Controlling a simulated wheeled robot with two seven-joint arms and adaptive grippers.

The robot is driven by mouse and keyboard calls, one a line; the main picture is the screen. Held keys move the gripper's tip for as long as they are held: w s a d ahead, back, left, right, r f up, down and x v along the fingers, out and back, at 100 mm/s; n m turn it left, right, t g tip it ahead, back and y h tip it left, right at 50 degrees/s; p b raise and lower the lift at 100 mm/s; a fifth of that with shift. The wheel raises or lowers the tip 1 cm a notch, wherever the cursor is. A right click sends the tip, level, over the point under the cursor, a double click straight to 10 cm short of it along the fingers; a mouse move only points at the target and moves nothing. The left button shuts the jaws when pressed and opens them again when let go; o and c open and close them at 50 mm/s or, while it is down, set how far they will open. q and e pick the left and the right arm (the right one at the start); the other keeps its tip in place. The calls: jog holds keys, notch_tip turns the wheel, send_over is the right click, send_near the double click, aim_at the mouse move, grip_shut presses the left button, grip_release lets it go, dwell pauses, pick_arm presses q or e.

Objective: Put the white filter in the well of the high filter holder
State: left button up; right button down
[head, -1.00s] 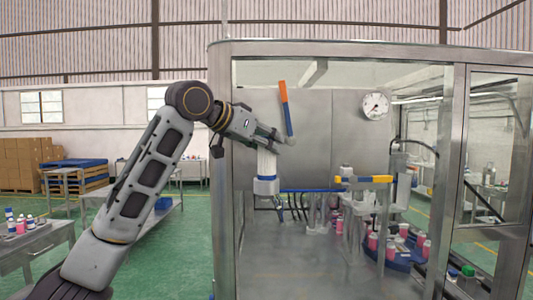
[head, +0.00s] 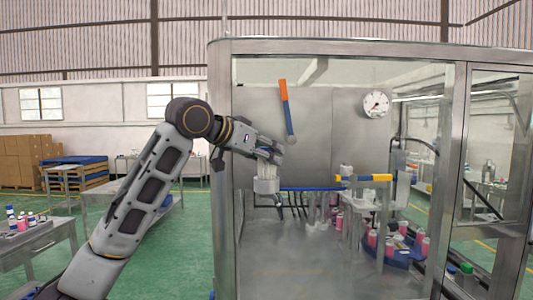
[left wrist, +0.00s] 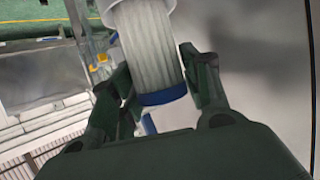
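My left gripper (head: 268,157) points into the metal cabinet from the left and is shut on the white filter (head: 268,171). The filter is pleated and upright, directly above the high filter holder (head: 266,186), a white cup. Its lower end is inside the cup, and its lower blue ring is hidden. In the left wrist view the filter (left wrist: 148,45) lies between the two dark fingers, its blue end cap towards the palm. The holder's white rim (left wrist: 108,14) surrounds its far end. My right gripper is not in view.
An orange and blue lever (head: 287,110) hangs behind the gripper. A yellow and blue bar (head: 363,178) and a round tray (head: 402,262) with pink bottles stand to the right. The cabinet's left post (head: 222,200) is close to my arm.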

pick_arm(q)
jog(key=shift+o, duration=1.1)
jog(key=shift+r, duration=0.2)
jog(key=b+v, duration=0.3)
jog(key=v, duration=0.9)
dwell(0.8)
